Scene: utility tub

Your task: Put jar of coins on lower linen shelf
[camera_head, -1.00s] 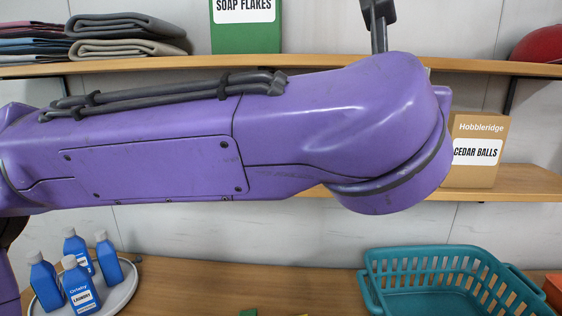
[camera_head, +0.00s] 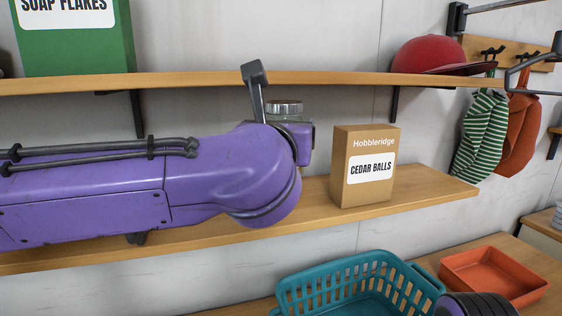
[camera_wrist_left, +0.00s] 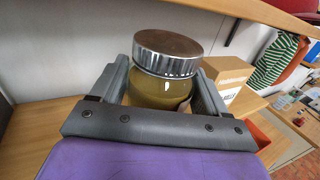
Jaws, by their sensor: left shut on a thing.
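The jar of coins (camera_wrist_left: 160,88) has a silver screw lid and a dull golden body. It stands upright between the two grey fingers of my left gripper (camera_wrist_left: 162,82), which is shut on it. In the head view the jar's lid (camera_head: 285,107) shows above my purple left wrist, which hides most of the body. The lower linen shelf (camera_head: 430,185) is a wooden board on the wall. The jar is at this shelf, left of the cedar balls box; whether its base touches the board is hidden.
The cedar balls box (camera_head: 364,170) stands on the lower shelf, right of the jar. The upper shelf (camera_head: 200,82) runs above, holding a green soap flakes box (camera_head: 78,40) and a red cap (camera_head: 440,55). A teal basket (camera_head: 350,285) and orange tray (camera_head: 495,277) sit below.

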